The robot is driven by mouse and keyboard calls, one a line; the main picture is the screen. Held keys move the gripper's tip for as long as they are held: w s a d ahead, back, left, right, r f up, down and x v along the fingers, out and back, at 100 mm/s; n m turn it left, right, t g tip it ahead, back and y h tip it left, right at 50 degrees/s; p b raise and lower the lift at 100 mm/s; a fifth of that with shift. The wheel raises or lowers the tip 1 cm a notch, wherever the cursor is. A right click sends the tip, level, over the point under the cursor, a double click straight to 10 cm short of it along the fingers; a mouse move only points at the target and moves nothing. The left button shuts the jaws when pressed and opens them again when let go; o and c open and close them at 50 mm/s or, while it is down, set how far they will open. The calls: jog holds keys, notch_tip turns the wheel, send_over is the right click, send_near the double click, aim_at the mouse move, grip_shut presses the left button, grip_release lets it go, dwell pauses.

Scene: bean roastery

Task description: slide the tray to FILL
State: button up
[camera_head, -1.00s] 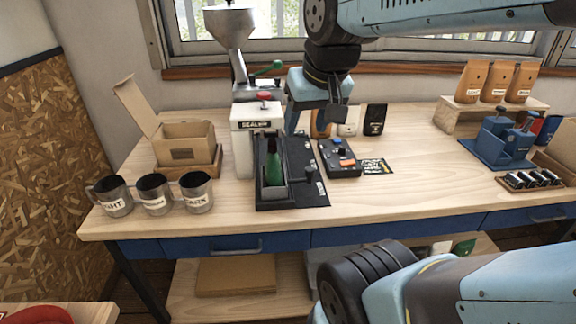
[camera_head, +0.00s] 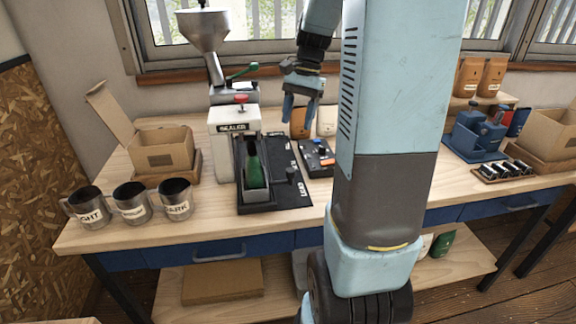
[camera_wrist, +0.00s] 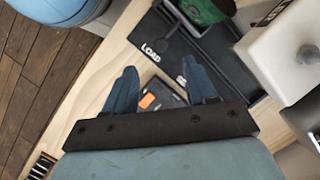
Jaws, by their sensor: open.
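The tray (camera_head: 257,199) is a dark metal holder with a green pouch (camera_head: 253,168) standing in it. It sits on the left part of a black base plate (camera_head: 285,150), in front of the white sealer. A dark knob (camera_head: 291,175) stands on the plate to its right. My gripper (camera_head: 299,110) is open and empty, above the bench behind the plate's right side. In the wrist view my open fingers (camera_wrist: 161,88) point toward the plate (camera_wrist: 165,50), which bears a LOAD label. The green pouch shows at that view's top edge. The FILL mark is not readable.
The white sealer (camera_head: 222,149) and the metal hopper (camera_head: 203,32) stand behind the plate. A control box (camera_head: 317,160) with an orange button is close on its right. Several mugs (camera_head: 133,204) and an open carton (camera_head: 165,148) are at left. My arm hides the bench's middle right.

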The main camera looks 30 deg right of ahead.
aim_at(291, 169)
jog(key=shift+m+g+y, duration=0.3)
jog(key=shift+m+y, duration=0.1)
jog(key=shift+m, duration=0.4)
jog(key=f, duration=0.5)
jog(key=a+f, duration=0.1)
jog(key=f, duration=0.4)
jog(key=a+f, duration=0.1)
jog(key=f, duration=0.4)
jog(key=shift+s+f, duration=0.1)
jog(key=shift+s, duration=0.2)
jog(key=shift+c, duration=0.5)
grip_shut()
